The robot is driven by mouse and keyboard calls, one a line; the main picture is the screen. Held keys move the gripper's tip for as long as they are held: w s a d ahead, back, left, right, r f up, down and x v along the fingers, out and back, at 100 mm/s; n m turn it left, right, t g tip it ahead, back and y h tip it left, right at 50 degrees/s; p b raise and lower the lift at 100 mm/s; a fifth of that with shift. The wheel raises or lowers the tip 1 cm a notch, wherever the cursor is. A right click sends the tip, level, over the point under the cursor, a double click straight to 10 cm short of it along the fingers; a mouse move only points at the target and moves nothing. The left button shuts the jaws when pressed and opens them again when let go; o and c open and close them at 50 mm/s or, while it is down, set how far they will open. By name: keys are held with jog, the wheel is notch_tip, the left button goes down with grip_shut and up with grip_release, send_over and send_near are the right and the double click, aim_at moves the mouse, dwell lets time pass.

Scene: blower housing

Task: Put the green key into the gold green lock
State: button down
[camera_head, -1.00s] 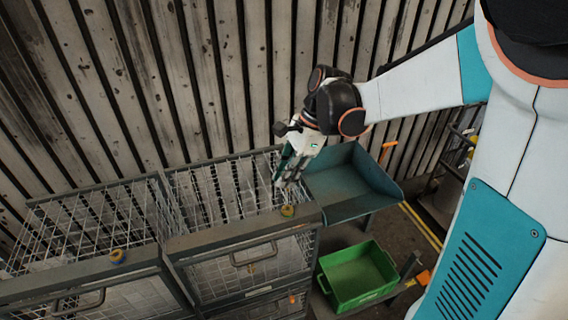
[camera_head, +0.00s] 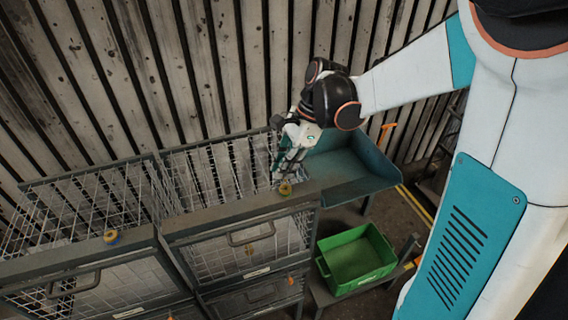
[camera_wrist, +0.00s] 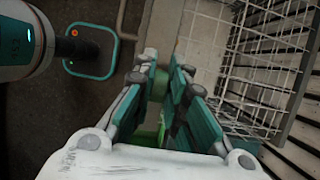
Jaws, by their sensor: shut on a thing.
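The gold-and-green lock (camera_head: 285,188) sits on the top front rail of the right wire-mesh drawer cabinet in the head view. My gripper (camera_head: 282,172) is just behind and above it, pointing down, its tips very near the lock; I cannot tell whether they touch. In the wrist view my gripper (camera_wrist: 163,92) has its two teal-padded fingers close together. A bit of green (camera_wrist: 150,128) shows between them low down, which fits the green key, but its shape is mostly hidden by the fingers. The key cannot be made out in the head view.
A gold-and-blue lock (camera_head: 110,236) sits on the left cabinet's front rail. A teal tray (camera_head: 350,180) stands right of the cabinets, with a green bin (camera_head: 356,262) below. A slatted wall (camera_head: 130,80) rises behind. Open floor shows at the right.

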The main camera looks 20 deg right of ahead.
jog(key=shift+f+b, duration=1.25)
jog(key=shift+f, duration=0.75)
jog(key=shift+f, duration=0.15)
jog(key=c, duration=1.5)
grip_release()
jog(key=shift+c, duration=0.2)
